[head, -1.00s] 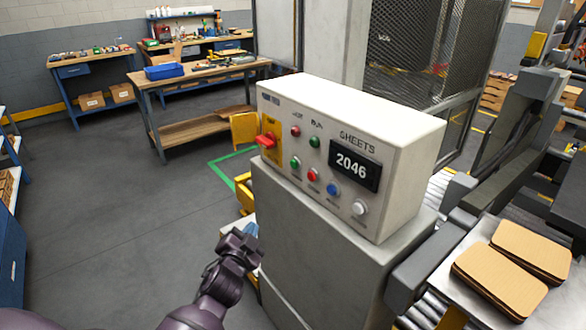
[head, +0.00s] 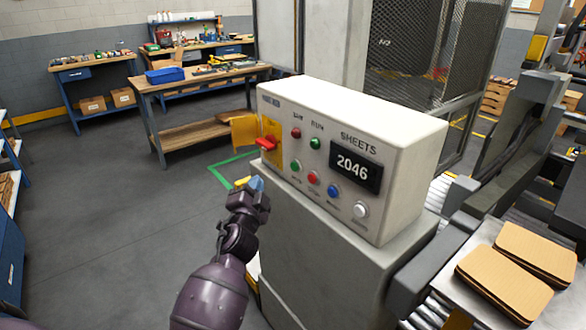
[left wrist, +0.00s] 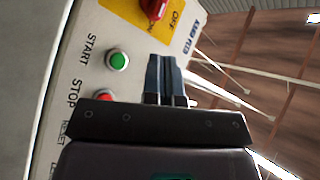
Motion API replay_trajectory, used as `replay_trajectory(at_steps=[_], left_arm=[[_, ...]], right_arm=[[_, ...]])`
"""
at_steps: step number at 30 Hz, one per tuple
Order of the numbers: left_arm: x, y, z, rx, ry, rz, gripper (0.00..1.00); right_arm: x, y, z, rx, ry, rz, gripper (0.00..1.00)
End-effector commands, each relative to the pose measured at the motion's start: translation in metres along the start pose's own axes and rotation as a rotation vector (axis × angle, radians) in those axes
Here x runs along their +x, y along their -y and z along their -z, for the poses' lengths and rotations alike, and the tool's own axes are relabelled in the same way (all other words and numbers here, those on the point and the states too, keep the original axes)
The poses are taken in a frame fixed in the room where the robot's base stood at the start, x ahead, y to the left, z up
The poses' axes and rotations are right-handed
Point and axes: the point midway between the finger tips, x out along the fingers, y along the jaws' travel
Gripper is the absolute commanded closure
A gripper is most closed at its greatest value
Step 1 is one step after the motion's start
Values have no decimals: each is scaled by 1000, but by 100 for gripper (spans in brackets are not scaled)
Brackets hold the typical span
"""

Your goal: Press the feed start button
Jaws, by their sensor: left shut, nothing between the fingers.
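The white control box (head: 385,118) stands on a grey pedestal and its display reads 2046. A green button (head: 295,166) sits in its lower row; the left wrist view shows this green button (left wrist: 117,60) labelled START, next to the red STOP button (left wrist: 104,97). My left gripper (head: 256,184) is just left of the box's front face, near the green button. In the left wrist view its fingers (left wrist: 165,62) are shut together and empty, to the right of the green button. Any gap between fingertips and panel is hard to judge. My right gripper is not in view.
A red switch (head: 265,143) on a yellow plate is at the panel's left end. A red button (head: 312,178), a blue button (head: 333,190) and a white knob (head: 360,211) continue the lower row. Cardboard sheets (head: 505,284) lie at right. Floor at left is clear.

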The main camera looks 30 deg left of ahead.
Motion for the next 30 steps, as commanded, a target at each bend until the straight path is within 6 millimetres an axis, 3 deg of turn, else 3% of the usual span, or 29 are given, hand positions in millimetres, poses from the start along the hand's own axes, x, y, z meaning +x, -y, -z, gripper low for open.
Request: replay_trajectory(at_steps=[16,30], left_arm=[[43,-34,30,0,0,-1,100],[53,-39,39,-1,0,0,100]], right_arm=[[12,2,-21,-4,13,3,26],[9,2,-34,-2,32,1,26]])
